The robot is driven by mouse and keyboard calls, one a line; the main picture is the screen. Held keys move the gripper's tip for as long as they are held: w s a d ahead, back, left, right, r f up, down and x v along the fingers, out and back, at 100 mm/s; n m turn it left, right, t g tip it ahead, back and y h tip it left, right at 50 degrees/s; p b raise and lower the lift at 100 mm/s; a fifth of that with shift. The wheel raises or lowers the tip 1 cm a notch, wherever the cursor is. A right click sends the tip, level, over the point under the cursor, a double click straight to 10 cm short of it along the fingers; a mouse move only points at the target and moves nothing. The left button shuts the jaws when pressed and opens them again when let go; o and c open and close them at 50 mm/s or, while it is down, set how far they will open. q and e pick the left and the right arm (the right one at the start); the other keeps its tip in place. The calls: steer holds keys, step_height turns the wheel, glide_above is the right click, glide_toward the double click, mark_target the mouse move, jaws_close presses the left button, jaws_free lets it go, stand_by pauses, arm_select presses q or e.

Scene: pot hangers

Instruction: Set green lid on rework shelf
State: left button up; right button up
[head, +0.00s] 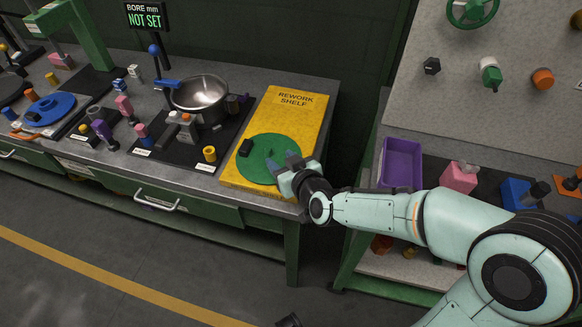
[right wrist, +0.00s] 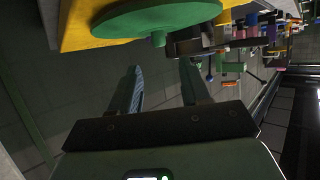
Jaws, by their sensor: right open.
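The green lid (head: 257,153) lies on the yellow rework shelf (head: 292,120), toward its front end. The green lid (right wrist: 155,14) and the yellow shelf (right wrist: 76,25) show beyond the fingertips there, with a gap between. My left gripper is not clearly in view.
A metal pot (head: 200,93) stands on a black mat left of the shelf. A yellow cylinder (head: 209,153) is near the shelf's left edge. A purple bin (head: 401,163) and a pink block (head: 458,177) sit on the right bench. A dark gap separates the benches.

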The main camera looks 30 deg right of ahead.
steer(key=v, duration=0.5)
stand_by(0.5)
